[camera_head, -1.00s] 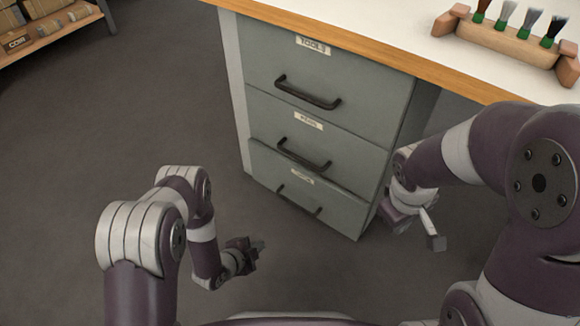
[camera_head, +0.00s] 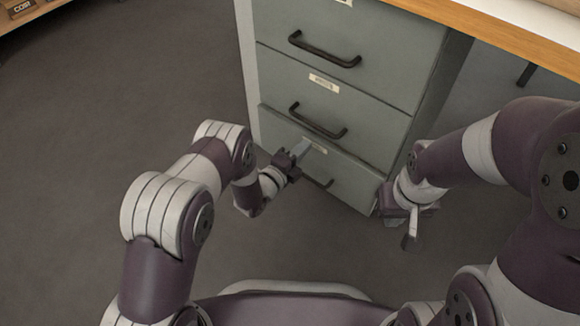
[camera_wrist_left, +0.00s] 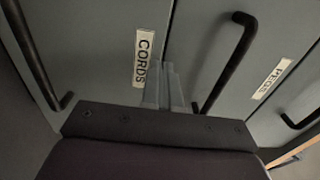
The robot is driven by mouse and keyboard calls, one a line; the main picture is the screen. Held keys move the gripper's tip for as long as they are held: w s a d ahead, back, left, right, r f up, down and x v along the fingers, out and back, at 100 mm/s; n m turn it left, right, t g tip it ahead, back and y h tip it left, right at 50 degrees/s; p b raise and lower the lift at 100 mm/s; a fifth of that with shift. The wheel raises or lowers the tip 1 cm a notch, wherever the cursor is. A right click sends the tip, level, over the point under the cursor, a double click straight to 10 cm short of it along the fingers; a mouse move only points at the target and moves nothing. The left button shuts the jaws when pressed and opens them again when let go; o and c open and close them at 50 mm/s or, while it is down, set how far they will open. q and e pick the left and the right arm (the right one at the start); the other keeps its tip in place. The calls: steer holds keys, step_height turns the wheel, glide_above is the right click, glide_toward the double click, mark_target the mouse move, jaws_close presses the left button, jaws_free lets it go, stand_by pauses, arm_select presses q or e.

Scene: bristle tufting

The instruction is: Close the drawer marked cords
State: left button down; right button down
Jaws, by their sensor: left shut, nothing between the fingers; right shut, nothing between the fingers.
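The cords drawer (camera_head: 345,178) is the bottom drawer of a grey cabinet, and its front stands slightly proud of the drawer above. Its CORDS label (camera_wrist_left: 143,57) is readable in the left wrist view, with its black handle (camera_wrist_left: 35,55) to the left. My left gripper (camera_head: 308,149) is shut and empty, its fingertips in front of the drawer's upper part, partly covering label and handle. In the left wrist view the fingertips (camera_wrist_left: 165,85) are beside the label; I cannot tell whether they touch. My right gripper (camera_head: 411,240) is shut and empty, low beside the cabinet's right side.
The middle drawer (camera_head: 330,95), labelled PEGS (camera_wrist_left: 270,79), and the top drawer (camera_head: 350,25) look shut, each with a black bar handle. A wood-edged worktop (camera_head: 480,38) overhangs the cabinet. A shelf (camera_head: 25,15) stands far left. The floor (camera_head: 110,120) on the left is clear.

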mark_target(316, 133)
arm_select(q)
steer(key=shift+x, duration=0.8)
steer(key=shift+w, duration=0.1)
arm_select(e)
steer(key=shift+f, duration=0.55)
arm_select(q)
steer(key=shift+b+x, duration=0.6)
steer(key=shift+x, duration=0.45)
steer(key=shift+r, duration=0.25)
arm_select(e)
steer(key=shift+s+a+f, duration=0.1)
steer(key=shift+s+f, duration=0.05)
steer(key=shift+f, duration=0.1)
arm_select(q)
steer(key=shift+w, duration=0.1)
